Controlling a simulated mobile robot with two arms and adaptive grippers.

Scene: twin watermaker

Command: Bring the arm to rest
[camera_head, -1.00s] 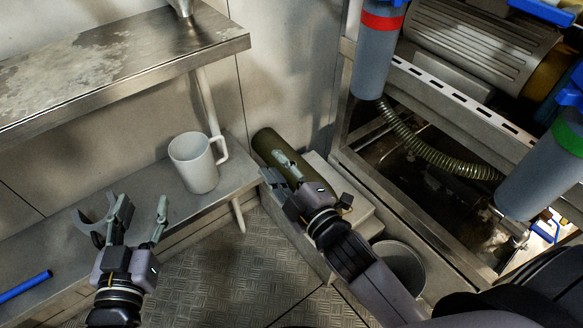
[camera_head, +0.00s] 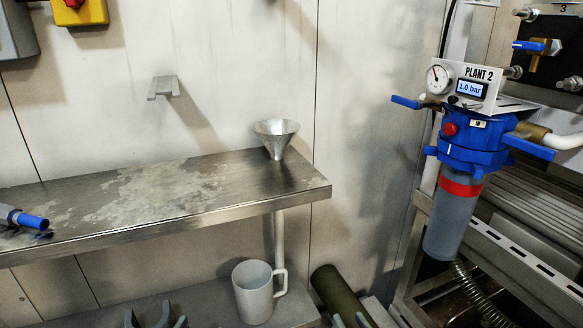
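My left gripper (camera_head: 155,319) shows only as fingertips at the bottom edge, left of the grey mug. Its tips stand apart with nothing seen between them. My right gripper (camera_head: 350,321) shows only as small light tips at the bottom edge, in front of the dark green cylinder; whether it is open or shut cannot be told. Both arms and the rest of both grippers are below the picture.
A steel shelf (camera_head: 110,225) carries a metal funnel (camera_head: 277,137) and a blue-ended tool (camera_head: 28,220). The grey mug (camera_head: 254,295) stands on the lower bench (camera_head: 205,301). The green cylinder (camera_head: 338,294) is beside it. The blue-headed Plant 2 filter (camera_head: 470,150) is at right.

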